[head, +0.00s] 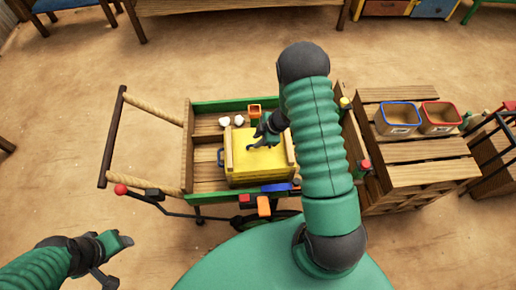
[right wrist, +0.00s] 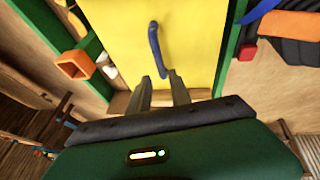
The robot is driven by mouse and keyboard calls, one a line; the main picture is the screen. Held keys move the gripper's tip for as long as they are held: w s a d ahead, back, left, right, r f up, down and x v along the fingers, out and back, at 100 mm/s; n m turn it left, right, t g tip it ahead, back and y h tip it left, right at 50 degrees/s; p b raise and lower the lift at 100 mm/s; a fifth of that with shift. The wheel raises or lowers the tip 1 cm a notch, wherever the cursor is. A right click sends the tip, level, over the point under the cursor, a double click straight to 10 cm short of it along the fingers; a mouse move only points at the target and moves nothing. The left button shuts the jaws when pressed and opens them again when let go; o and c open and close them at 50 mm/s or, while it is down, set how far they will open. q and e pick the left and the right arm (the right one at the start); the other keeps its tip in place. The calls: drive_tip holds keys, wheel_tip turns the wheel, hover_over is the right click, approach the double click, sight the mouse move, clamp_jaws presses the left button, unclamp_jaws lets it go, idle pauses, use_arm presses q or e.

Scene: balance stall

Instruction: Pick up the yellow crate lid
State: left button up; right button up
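The yellow crate lid (head: 258,168) lies on a wooden crate in the green-edged cart. In the right wrist view the lid (right wrist: 195,40) fills the upper middle, with a blue curved handle (right wrist: 155,50) on it. My right gripper (head: 262,138) is above the lid; my own arm hides part of this area in the head view. In the right wrist view its two fingers (right wrist: 162,78) are apart, with the handle's lower end appearing between their tips. I cannot tell whether they touch it. My left gripper (head: 115,258) is open and empty, off to the left over bare floor.
The cart (head: 205,155) also holds white round things (head: 231,121) and an orange square container (head: 254,110). A slatted wooden stand (head: 425,172) at the right bears a blue-rimmed bin (head: 397,122) and a red-rimmed bin (head: 440,121). Rope handles (head: 155,111) extend left of the cart.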

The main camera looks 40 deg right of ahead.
sight(252, 145)
drive_tip(key=x, duration=0.5)
drive_tip(key=shift+s+a+r, duration=0.1)
drive_tip(key=shift+a, duration=0.2)
clamp_jaws()
idle(1.0)
